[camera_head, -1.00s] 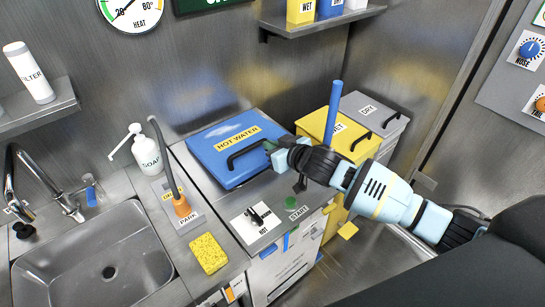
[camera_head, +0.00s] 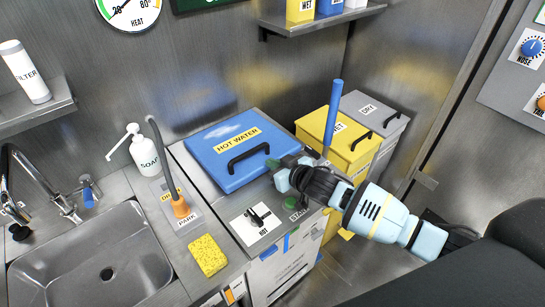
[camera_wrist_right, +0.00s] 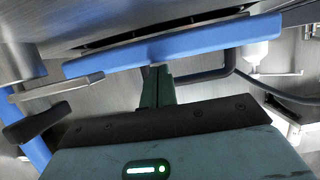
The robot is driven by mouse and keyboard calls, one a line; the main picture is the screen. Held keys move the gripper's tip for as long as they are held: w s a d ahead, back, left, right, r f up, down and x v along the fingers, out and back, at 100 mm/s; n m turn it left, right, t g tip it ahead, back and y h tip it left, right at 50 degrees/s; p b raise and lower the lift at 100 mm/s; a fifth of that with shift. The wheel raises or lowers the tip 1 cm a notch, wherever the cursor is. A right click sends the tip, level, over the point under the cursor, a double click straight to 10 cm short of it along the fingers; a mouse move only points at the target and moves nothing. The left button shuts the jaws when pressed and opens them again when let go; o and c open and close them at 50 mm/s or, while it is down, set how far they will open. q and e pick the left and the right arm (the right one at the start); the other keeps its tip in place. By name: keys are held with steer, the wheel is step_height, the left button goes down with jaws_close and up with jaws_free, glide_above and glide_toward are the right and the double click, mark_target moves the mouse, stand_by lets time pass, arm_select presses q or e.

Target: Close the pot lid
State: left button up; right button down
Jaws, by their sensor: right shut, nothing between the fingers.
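The blue pot lid (camera_head: 216,165), labelled HOT WATER, lies about flat over the pot in the metal counter. I cannot tell whether its edge is fully seated. Its black handle (camera_head: 249,155) is on the near right side. My right gripper (camera_head: 272,165) is shut and empty just right of the lid, near the handle's right end. In the right wrist view its fingers (camera_wrist_right: 158,86) point at the lid's blue edge (camera_wrist_right: 190,42); I cannot tell whether they touch it. The pot's inside is hidden. My left gripper is not in view.
Right of the lid stand a yellow bin (camera_head: 335,146) with a blue upright bar (camera_head: 333,112) and a grey DRY bin (camera_head: 371,112). In front are a HOT switch plate (camera_head: 256,222) and a green START button (camera_head: 292,203). A sink (camera_head: 95,255) and soap bottle (camera_head: 146,155) are left.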

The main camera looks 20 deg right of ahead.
steer(key=shift+r, duration=0.1)
step_height(320, 180, up, 6)
steer(key=p, duration=0.3)
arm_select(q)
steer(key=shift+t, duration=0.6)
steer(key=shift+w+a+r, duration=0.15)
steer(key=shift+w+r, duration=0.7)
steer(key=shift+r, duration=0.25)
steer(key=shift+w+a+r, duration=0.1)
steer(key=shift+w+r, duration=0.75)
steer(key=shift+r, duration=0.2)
arm_select(e)
steer(key=s+d, duration=0.3)
steer(key=s, duration=0.6)
steer(key=shift+d+r, duration=0.15)
steer(key=shift+r, duration=0.2)
